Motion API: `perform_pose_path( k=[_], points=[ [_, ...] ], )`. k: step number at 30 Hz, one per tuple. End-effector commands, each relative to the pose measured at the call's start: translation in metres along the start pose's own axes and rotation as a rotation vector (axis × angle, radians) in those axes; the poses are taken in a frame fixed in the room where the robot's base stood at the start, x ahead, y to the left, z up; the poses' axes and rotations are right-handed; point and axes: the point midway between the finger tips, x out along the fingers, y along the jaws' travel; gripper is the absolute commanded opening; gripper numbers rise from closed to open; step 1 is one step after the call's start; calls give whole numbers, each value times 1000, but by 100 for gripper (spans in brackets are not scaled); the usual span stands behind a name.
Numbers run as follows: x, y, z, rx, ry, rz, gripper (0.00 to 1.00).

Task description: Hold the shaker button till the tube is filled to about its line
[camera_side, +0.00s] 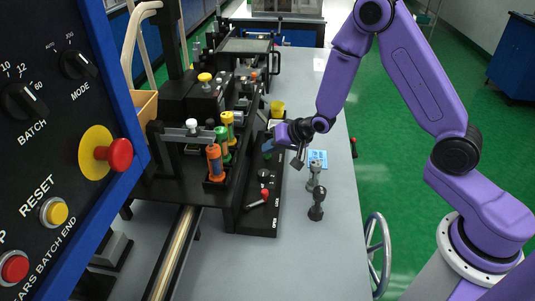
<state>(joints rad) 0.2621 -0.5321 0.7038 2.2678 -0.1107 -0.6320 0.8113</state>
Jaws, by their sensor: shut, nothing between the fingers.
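My gripper (298,158) hangs over the right edge of the black bench unit, with its fingers pointing down. It looks shut and empty. Three capped tubes stand in a row to its left: an orange one (214,161), a green one (222,142) and a yellow one (229,125). Fill levels and lines on them are too small to read. A black control strip (262,205) with small knobs and a red-handled lever (260,197) lies below and left of my gripper. I cannot tell which control is the shaker button.
Two dark grey upright pieces (316,204) stand on the grey table (335,245), near a blue block (318,157). A yellow cup (277,108) is behind my gripper. A large control panel (60,140) fills the left. The table's front right is clear.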

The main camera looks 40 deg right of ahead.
Motion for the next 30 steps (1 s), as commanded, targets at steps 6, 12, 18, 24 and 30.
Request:
perform_pose_path(
  k=[6,12,18,24,30],
  points=[
    [2,2,2,0,-1,1,0],
    [2,1,2,0,-2,1,0],
    [1,1,1,0,-2,1,0],
    [-4,-2,-2,0,-2,1,0],
    [-10,-7,-6,0,-2,1,0]
  ],
)
